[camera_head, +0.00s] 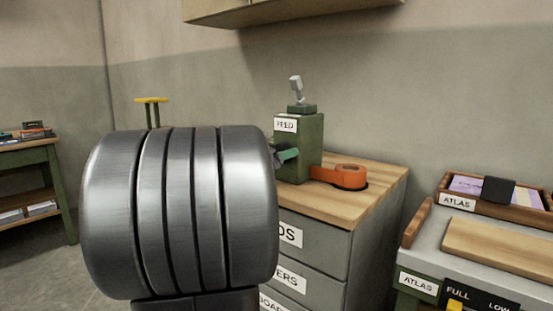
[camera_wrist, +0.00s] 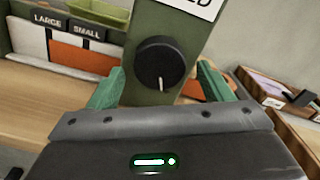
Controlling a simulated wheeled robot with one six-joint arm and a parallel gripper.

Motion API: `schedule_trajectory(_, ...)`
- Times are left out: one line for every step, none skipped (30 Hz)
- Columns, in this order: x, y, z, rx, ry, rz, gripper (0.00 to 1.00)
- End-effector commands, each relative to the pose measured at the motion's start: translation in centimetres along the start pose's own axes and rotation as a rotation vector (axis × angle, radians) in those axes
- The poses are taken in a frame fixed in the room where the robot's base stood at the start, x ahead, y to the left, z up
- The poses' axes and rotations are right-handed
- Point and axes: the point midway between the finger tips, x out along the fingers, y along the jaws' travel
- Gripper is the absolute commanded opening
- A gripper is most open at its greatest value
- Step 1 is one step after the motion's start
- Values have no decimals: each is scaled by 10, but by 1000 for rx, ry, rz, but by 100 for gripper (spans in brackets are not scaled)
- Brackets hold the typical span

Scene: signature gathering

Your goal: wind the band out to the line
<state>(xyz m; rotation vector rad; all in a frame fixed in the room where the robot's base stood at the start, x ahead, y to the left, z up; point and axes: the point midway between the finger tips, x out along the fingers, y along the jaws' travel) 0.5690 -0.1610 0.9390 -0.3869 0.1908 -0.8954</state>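A green upright device (camera_head: 312,150) with a white label stands on the wooden-topped cabinet. An orange band (camera_head: 325,175) runs from beside its base to a round orange coil on the right; a bit of orange also shows behind the right finger in the wrist view (camera_wrist: 195,92). A black round knob (camera_wrist: 160,62) with a white pointer mark sits on the device's face. My gripper (camera_wrist: 160,82) is open, its green fingers on either side of the knob, with gaps visible. In the head view my arm hides most of the gripper. I cannot make out a line.
Signs reading LARGE and SMALL (camera_wrist: 68,25) stand above white and orange panels, near a green tray (camera_wrist: 95,10). A grey station (camera_head: 470,235) with a wooden tray (camera_head: 500,205) stands at the right. A wall cabinet (camera_head: 270,10) hangs above. A bench (camera_head: 40,170) is far left.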

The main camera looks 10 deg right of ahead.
Motion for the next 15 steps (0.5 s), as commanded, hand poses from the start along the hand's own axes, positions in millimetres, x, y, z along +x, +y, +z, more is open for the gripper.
schedule_trajectory(0,0,0,0,0,0,72)
schedule_trajectory(0,0,0,0,-1,0,72)
schedule_trajectory(0,0,0,0,-1,0,72)
schedule_trajectory(0,0,0,0,-1,0,72)
schedule_trajectory(0,0,1,0,-1,0,72)
schedule_trajectory(0,0,1,0,-1,0,72)
schedule_trajectory(-1,0,1,0,-1,0,72)
schedule_trajectory(-2,0,1,0,-1,1,72)
schedule_trajectory(-4,0,2,0,-2,1,72)
schedule_trajectory(-7,0,2,0,-2,2,72)
schedule_trajectory(-10,0,2,1,-2,3,72)
schedule_trajectory(-15,0,3,1,-2,3,72)
schedule_trajectory(-20,0,3,1,-2,4,72)
schedule_trajectory(-25,0,3,1,-3,5,72)
schedule_trajectory(-32,0,3,1,-3,4,72)
